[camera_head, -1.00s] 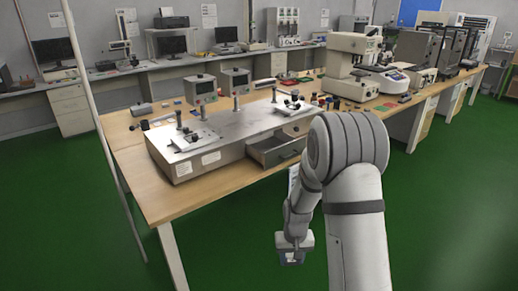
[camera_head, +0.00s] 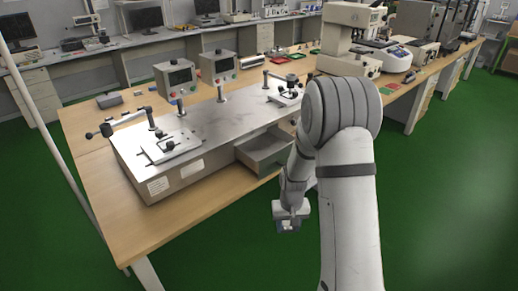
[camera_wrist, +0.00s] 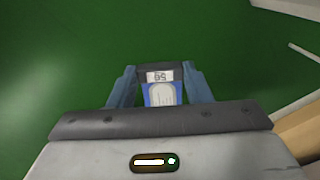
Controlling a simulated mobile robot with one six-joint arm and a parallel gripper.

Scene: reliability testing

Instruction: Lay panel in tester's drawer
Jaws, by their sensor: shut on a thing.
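My gripper (camera_wrist: 160,92) is shut on a small panel (camera_wrist: 162,95), which shows in the wrist view between the two blue-grey fingers. The panel has a blue face with a pale shape and a light label at its far end. In the head view my gripper (camera_head: 290,222) hangs over the green floor, in front of the table and below the drawer's level in the picture. The tester (camera_head: 160,185) is a long grey box with a metal top on the wooden table. Its drawer (camera_head: 262,157) is pulled open at the front right. My arm hides the drawer's right part.
Two control boxes (camera_head: 176,76) on posts and clamp fixtures (camera_head: 168,146) stand on the tester. The wooden table's front edge (camera_head: 215,212) lies between my gripper and the tester. A microscope-like instrument (camera_head: 348,40) stands at right. Green floor is open in front.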

